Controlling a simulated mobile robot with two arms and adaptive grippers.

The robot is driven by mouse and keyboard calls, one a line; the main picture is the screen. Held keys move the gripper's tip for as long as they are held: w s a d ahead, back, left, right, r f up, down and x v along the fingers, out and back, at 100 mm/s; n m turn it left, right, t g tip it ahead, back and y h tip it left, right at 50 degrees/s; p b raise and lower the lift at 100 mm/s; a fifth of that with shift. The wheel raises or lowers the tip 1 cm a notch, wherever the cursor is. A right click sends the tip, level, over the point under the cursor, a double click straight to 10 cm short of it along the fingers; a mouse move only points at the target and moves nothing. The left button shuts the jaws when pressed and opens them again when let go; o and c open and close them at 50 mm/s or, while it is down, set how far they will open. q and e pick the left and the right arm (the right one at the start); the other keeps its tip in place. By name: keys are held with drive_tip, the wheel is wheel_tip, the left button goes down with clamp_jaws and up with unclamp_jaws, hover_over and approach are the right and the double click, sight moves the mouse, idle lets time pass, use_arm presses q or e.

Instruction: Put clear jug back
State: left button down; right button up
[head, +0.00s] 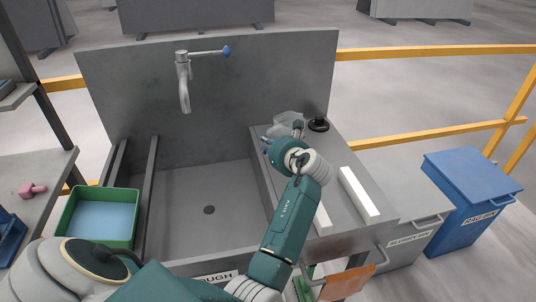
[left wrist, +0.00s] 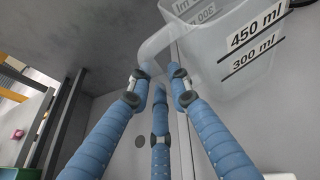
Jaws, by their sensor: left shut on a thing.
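The clear jug (head: 289,120) is at the back of the grey ledge (head: 335,158), right of the sink basin. In the left wrist view the jug (left wrist: 235,45) shows its 450 ml and 300 ml marks, and its handle (left wrist: 152,48) points toward my fingers. My left gripper (head: 268,142) reaches the jug from the front. In the left wrist view the blue fingers of the gripper (left wrist: 157,88) are closed in around the lower part of the handle. Whether the jug rests on the ledge or is just above it, I cannot tell. My right gripper is not in view.
A black round object (head: 318,125) stands just right of the jug. Two white bars (head: 359,194) lie on the ledge's front part. A tap (head: 184,80) hangs over the empty basin (head: 205,190). A green tub (head: 100,216) stands left, and a blue bin (head: 470,190) right.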

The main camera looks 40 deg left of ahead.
use_arm(q)
wheel_tip(320, 180, down, 4)
drive_tip(key=shift+f, duration=0.1)
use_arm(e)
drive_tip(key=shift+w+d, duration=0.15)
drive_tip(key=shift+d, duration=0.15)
use_arm(q)
drive_tip(key=c, duration=1.6)
unclamp_jaws()
drive_tip(key=shift+f, duration=0.1)
